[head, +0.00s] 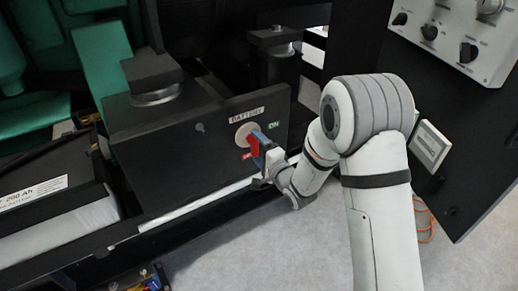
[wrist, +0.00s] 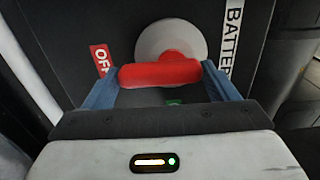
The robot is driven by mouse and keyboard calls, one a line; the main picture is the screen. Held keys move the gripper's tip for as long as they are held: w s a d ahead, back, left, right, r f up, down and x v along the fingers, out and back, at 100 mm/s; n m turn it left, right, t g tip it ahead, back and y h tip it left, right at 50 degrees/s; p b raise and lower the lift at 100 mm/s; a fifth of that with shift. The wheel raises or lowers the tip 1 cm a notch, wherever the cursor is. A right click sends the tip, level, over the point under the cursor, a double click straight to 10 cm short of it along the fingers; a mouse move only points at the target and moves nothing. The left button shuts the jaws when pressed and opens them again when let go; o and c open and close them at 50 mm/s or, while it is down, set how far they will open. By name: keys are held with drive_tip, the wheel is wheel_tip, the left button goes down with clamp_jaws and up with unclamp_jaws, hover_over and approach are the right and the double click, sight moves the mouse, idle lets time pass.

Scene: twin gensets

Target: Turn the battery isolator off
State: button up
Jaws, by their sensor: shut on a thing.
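The battery isolator has a red handle (head: 252,146) on a pale round disc (head: 243,132), set on a black panel under a BATTERY label. A green ON label (head: 273,126) is to its right and a red OFF label (head: 246,155) is at its lower left. My gripper (head: 261,147) reaches it from the lower right. In the wrist view the handle (wrist: 160,74) lies between the blue fingers of my gripper (wrist: 158,77), which is shut on it. Its left end is close to the OFF label (wrist: 102,61). The ON label is mostly hidden there.
A black battery (head: 50,165) stands at the left, beside the panel's box. A control panel with black knobs (head: 430,32) is on the open door at the upper right. An orange cable (head: 425,220) lies on the floor. The grey floor (head: 270,245) in front is mostly clear.

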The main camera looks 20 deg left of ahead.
drive_tip(key=shift+f, duration=0.1)
drive_tip(key=o, duration=0.9)
drive_tip(key=shift+o, duration=0.2)
drive_tip(key=p+v, duration=0.1)
drive_tip(key=v, duration=0.7)
drive_tip(key=shift+a, duration=0.1)
